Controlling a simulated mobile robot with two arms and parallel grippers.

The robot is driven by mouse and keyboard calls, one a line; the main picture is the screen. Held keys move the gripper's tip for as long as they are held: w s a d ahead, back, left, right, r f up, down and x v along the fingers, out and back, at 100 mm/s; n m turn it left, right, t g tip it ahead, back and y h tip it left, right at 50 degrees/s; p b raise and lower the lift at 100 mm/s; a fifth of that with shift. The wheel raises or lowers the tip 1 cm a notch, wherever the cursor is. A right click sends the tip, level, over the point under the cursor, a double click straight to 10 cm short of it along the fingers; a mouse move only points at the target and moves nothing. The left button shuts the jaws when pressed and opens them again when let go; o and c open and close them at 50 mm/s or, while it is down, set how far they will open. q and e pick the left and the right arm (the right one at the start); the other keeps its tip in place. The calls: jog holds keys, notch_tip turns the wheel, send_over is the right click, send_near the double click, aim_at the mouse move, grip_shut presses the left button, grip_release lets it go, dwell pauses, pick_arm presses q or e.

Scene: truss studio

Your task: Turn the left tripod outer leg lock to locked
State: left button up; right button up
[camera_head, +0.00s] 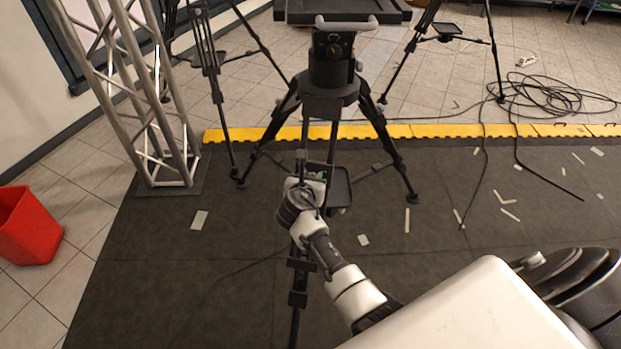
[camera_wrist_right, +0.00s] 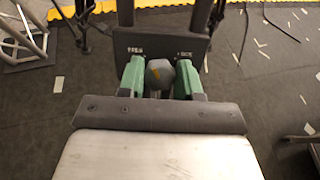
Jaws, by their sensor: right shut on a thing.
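My right gripper (camera_wrist_right: 160,82) is shut on a small dark grey knob (camera_wrist_right: 159,72), with one green finger on each side of it. The knob carries a small yellow mark on its lower left. Behind it is a dark plate (camera_wrist_right: 160,42) with light lettering, which looks like FREE at the left and LOCK at the right. In the head view my right arm reaches from the lower right to the front leg of the central black tripod (camera_head: 330,95). There the arm hides the knob and most of the gripper. My left gripper is not in view.
More tripods stand behind. Black cables (camera_head: 545,95) lie coiled at the right. Dark matting (camera_head: 150,290) with scattered tape pieces covers the near floor, edged by a yellow strip (camera_head: 400,131).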

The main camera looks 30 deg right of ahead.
jog(key=m, duration=0.3)
jog(key=m+g, duration=0.1)
jog(key=m, duration=0.3)
jog(key=shift+h, duration=0.3)
jog(key=m, duration=0.3)
jog(key=shift+s+f+m+g, duration=0.1)
jog(key=shift+m+g, duration=0.2)
jog(key=shift+m, duration=0.1)
jog(key=m, duration=0.4)
jog(key=shift+g, duration=0.3)
jog(key=shift+m, duration=0.4)
jog(key=o, duration=0.9)
